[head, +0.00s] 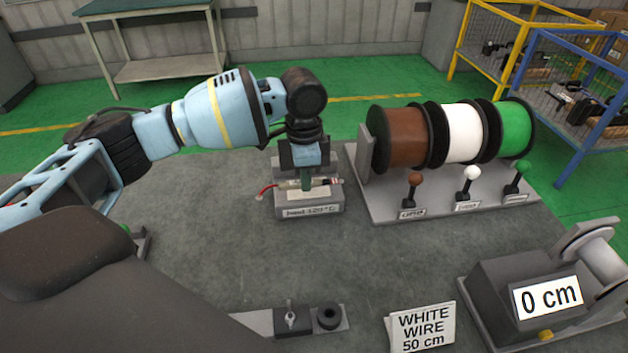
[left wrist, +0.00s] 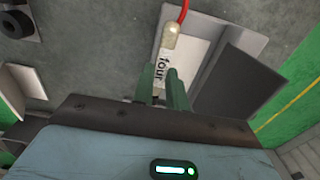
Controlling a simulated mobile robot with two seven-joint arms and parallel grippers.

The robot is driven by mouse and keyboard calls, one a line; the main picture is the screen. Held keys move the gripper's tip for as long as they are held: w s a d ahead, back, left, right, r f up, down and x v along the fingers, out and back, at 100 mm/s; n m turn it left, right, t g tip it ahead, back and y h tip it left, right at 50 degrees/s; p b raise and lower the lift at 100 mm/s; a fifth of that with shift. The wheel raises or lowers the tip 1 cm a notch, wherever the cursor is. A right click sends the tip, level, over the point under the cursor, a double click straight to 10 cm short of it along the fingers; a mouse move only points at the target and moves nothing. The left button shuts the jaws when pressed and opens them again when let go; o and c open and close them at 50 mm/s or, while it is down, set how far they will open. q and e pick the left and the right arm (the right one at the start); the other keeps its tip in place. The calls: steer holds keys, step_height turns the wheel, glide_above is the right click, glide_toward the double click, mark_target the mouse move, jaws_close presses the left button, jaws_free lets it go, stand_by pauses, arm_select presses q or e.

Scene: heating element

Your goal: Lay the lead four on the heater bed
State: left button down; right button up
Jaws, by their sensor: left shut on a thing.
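My left gripper (head: 307,184) points down over a small grey stand (head: 328,207) near the middle of the bench. Its green fingers (left wrist: 163,88) are shut on lead four (head: 286,184), a thin pale rod with a red wire at its left end. The lead lies level, across or just above the stand; I cannot tell if it touches. The fingers hide the lead's middle. I cannot tell whether this stand is the heater bed. My right gripper is not in view.
Brown, white (head: 463,133) and green spools with levers stand at the right. A meter reading "0 cm" (head: 548,297) and a "WHITE WIRE 50 cm" sign (head: 421,328) are at the front right. A switch plate with a black ring (head: 330,317) is at the front. The bench's middle is clear.

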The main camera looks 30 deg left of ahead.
mark_target(312, 192)
arm_select(q)
steer(key=shift+w+f, duration=0.15)
steer(key=shift+w, duration=1.2)
steer(key=shift+w+f, duration=0.1)
steer(key=shift+f, duration=1.65)
steer(key=shift+d+f, duration=0.1)
steer(key=c, duration=1.4)
jaws_free()
step_height(312, 192, up, 12)
